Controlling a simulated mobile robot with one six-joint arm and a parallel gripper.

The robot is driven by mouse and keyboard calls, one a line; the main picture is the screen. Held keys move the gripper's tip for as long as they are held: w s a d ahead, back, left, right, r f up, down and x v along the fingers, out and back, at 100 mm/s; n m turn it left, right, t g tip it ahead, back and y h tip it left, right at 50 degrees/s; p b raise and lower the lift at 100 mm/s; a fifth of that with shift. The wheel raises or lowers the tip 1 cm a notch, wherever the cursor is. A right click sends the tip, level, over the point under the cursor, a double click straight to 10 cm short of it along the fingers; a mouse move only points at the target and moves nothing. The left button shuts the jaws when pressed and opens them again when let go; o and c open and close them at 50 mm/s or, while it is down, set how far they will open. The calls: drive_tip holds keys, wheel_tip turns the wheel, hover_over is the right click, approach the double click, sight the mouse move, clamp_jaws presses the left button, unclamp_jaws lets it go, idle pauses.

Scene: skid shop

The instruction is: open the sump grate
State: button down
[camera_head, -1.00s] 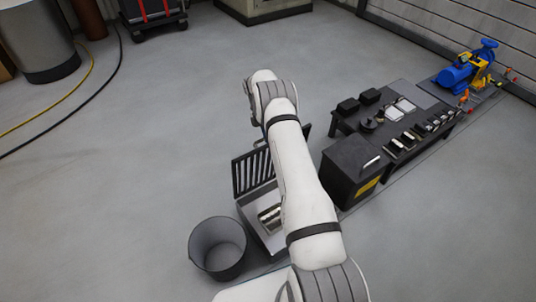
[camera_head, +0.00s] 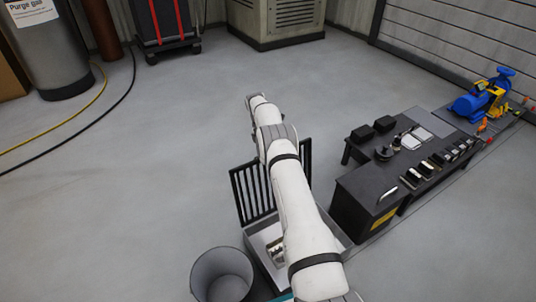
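The sump grate (camera_head: 246,196) is a dark barred panel. It stands raised, close to upright, at the back edge of a light grey sump box (camera_head: 261,262). The box interior is partly visible and a metallic part (camera_head: 276,249) lies inside it. My white arm crosses in front of the grate and hides its middle. The far end of my arm is above and behind the grate's top edge. My gripper's fingers cannot be made out, and I cannot tell whether they touch the grate.
A grey bucket (camera_head: 222,274) stands left of the sump box. A dark cabinet (camera_head: 366,203) with a handle stands to the right, beside a low black table (camera_head: 413,128) with several small items. A blue pump (camera_head: 483,98) is farther back. Open floor lies left and behind.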

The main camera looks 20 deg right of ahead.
drive_tip(key=shift+s+d+f, duration=0.1)
drive_tip(key=shift+d+f, duration=0.05)
drive_tip(key=c, duration=1.5)
unclamp_jaws()
drive_tip(key=shift+o, duration=0.2)
drive_tip(key=shift+r, duration=0.2)
wheel_tip(320, 180, up, 10)
drive_tip(key=p, duration=0.4)
drive_tip(key=shift+f, duration=0.1)
